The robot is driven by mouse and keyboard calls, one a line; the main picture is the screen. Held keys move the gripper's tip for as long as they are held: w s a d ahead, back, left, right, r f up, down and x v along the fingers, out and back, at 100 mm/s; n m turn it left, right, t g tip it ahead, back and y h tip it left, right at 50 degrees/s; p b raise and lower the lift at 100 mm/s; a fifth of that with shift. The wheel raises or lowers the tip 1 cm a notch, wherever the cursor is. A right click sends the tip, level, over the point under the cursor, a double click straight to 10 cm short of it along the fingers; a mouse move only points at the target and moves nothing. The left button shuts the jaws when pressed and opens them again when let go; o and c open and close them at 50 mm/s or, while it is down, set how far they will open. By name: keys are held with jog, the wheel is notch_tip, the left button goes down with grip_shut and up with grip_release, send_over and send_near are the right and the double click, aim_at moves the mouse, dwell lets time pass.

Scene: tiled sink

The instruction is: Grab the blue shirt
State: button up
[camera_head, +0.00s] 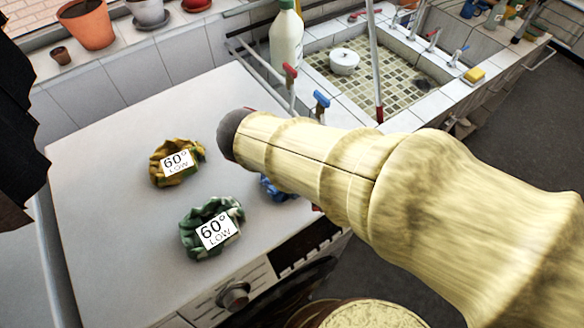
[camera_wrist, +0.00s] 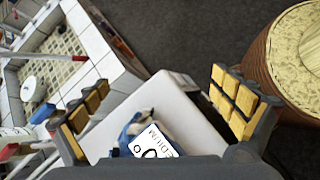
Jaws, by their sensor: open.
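The blue shirt (camera_head: 277,189) is a crumpled bundle on the white worktop, largely hidden behind my arm in the head view. In the wrist view, the blue shirt (camera_wrist: 130,132) lies low between the fingers, with a white label reading MEDIUM; its lower part is cut off by the gripper body. My gripper (camera_wrist: 160,95) is open, with yellow-padded fingers apart on either side of the shirt and nothing visibly held. I cannot tell its exact height above the shirt. In the head view my gripper is hidden by my arm.
A yellow bundle (camera_head: 177,163) and a green bundle (camera_head: 212,229), each labelled 60° LOW, lie left on the worktop (camera_head: 110,215). A tiled sink (camera_head: 365,80), white bottle (camera_head: 286,40) and taps stand behind. A round wooden object (camera_wrist: 300,50) is right in the wrist view.

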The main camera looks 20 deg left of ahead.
aim_at(265, 189)
jog(key=s+a+n+t, duration=0.1)
jog(key=a+n+t, duration=0.1)
jog(key=a, duration=0.3)
jog(key=s+a+n+t+p, duration=0.1)
jog(key=s+a+n+t, duration=0.1)
jog(key=a, duration=0.4)
jog(key=s+a+n+t, duration=0.1)
jog(key=a+n+t, duration=0.1)
jog(key=a+n, duration=0.2)
jog(key=shift+s+a+f+n+h, duration=0.15)
jog(key=shift+a+n+h, duration=0.15)
jog(key=shift+a, duration=0.35)
jog(key=shift+a+f, duration=0.1)
jog(key=shift+a, duration=0.05)
jog(key=b+x, duration=0.2)
jog(key=x, duration=0.5)
jog(key=shift+d+f+b, duration=0.2)
jog(key=shift+b, duration=0.15)
jog(key=shift+r, duration=0.1)
jog(key=shift+c, duration=1.2)
jog(key=c, duration=1.4)
